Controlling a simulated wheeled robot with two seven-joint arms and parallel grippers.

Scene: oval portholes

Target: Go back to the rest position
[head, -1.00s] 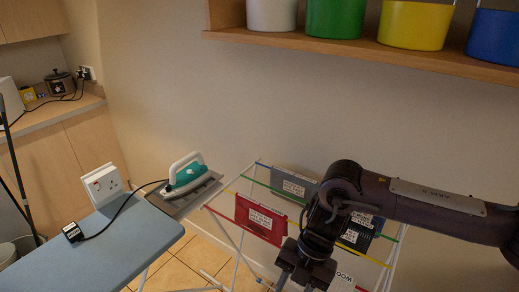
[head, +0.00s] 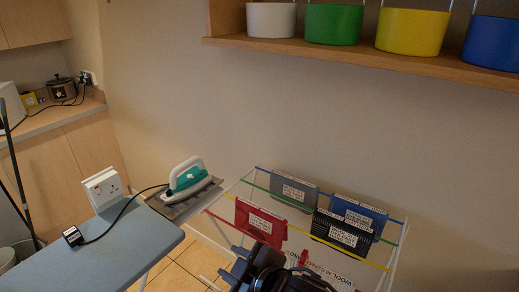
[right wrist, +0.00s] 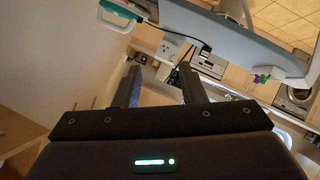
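My right gripper (head: 234,267) is at the bottom middle of the head view, in front of the drying rack. In the right wrist view its two fingers (right wrist: 160,86) stand apart with nothing between them. My left gripper is not in view. The drying rack (head: 391,262) has coloured rails with red (head: 259,221), grey (head: 293,191), blue (head: 358,214) and black (head: 343,231) labelled pieces hanging on them. A white labelled piece at the front is partly hidden by my right arm.
The blue ironing board (head: 110,255) is at the lower left, with a teal and white iron (head: 190,179) at its far end and a white socket box (head: 103,188) and black plug (head: 72,236). A wooden shelf (head: 350,52) with several buckets overhangs the rack.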

